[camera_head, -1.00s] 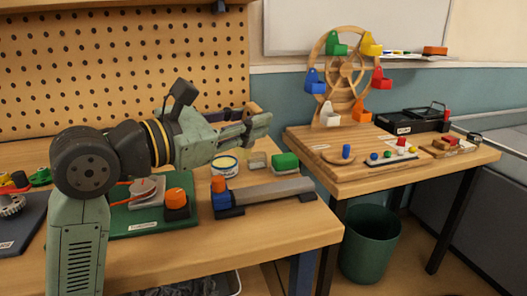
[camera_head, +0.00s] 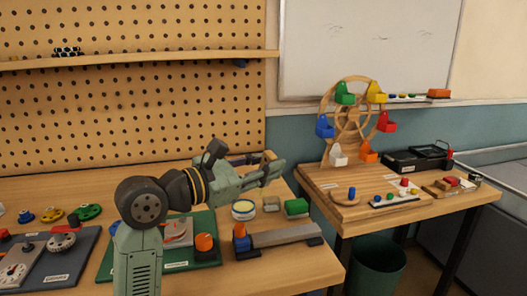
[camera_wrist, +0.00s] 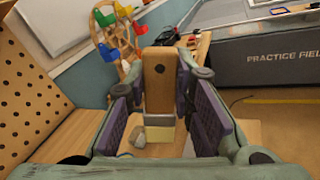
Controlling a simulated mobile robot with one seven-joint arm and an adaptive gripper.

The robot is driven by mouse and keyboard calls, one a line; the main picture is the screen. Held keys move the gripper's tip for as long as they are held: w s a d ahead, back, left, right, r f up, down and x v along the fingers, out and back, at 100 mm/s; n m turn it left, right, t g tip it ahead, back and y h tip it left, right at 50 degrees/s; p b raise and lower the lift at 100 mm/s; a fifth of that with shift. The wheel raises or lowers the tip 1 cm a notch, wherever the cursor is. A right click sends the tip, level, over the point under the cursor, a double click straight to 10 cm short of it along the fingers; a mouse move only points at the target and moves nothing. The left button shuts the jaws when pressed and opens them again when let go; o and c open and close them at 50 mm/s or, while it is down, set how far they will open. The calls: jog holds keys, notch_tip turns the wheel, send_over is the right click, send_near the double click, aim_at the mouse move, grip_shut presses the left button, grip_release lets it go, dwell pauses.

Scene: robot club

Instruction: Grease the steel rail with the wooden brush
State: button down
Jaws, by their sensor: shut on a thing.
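My gripper (camera_head: 270,172) is shut on the wooden brush (camera_wrist: 158,80), held up above the back of the workbench. In the wrist view the brown wooden body stands between the purple pads, with a paler band at its lower end. The brush's wooden end (camera_head: 269,156) also shows in the head view, partly hidden by the fingers. The brush is apart from both.
A small grey block (camera_head: 271,204) and a green block (camera_head: 296,207) sit behind the rail. A green board with an orange knob (camera_head: 204,242) lies to its left. A second table (camera_head: 345,222) with a wooden wheel stands right. The pegboard (camera_head: 120,110) rises behind the bench.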

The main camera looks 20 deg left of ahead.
aim_at(262, 188)
jog(key=shift+w+f, duration=0.15)
jog(key=shift+w, duration=0.1)
jog(key=shift+f+b, duration=1.1)
jog(key=shift+f, duration=1.4)
